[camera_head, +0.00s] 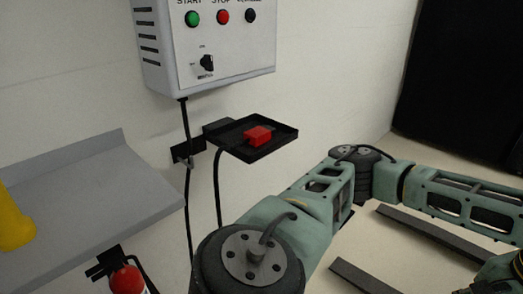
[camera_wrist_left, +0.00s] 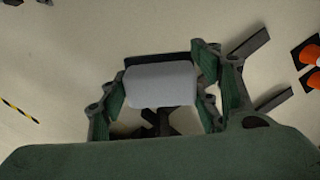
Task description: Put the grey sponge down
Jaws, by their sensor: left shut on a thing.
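The grey sponge (camera_wrist_left: 162,88) shows as a pale grey block in the left wrist view. It sits between the green-padded fingers of my left gripper (camera_wrist_left: 160,80), which is shut on it. A dark edge shows just behind the sponge; I cannot tell what it belongs to. The floor lies behind the gripper in that view. My right gripper is in neither view.
A wall control box (camera_head: 208,45) hangs above a small black tray (camera_head: 275,146) holding a red block (camera_head: 258,135). A grey shelf (camera_head: 90,215) carries a yellow object (camera_head: 14,222). A red extinguisher (camera_head: 126,280) stands below. Orange cones (camera_wrist_left: 309,55) and striped tape (camera_wrist_left: 20,111) are on the floor.

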